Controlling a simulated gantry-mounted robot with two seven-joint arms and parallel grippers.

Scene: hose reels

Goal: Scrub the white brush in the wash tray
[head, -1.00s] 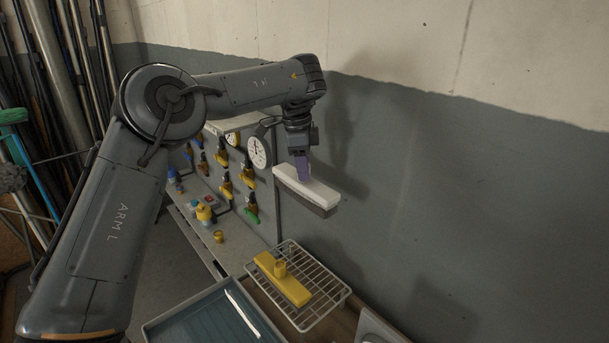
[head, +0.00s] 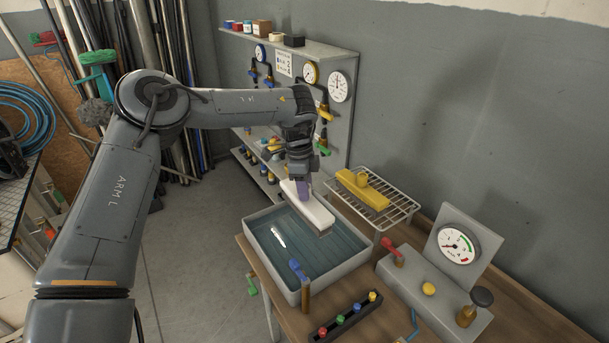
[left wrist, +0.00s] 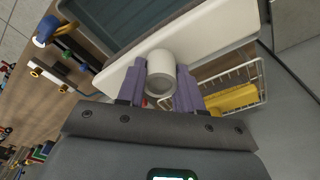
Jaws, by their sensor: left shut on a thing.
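The white brush (head: 312,209) is a long white block with a darker underside. My left gripper (head: 303,186) is shut on its round white handle, which shows between the purple fingers in the left wrist view (left wrist: 161,72). The brush hangs over the back part of the wash tray (head: 262,262), a grey-rimmed tray of blue-green water. I cannot tell whether its bristles touch the water. A yellow brush (head: 362,188) lies on the wire rack (head: 398,205) behind the tray. My right gripper is not in view.
A gauge panel (head: 457,247) with a red lever and knobs stands on the bench right of the tray. A black strip with coloured knobs (head: 345,318) lies in front. A blue-handled valve (head: 299,270) stands at the tray's front corner.

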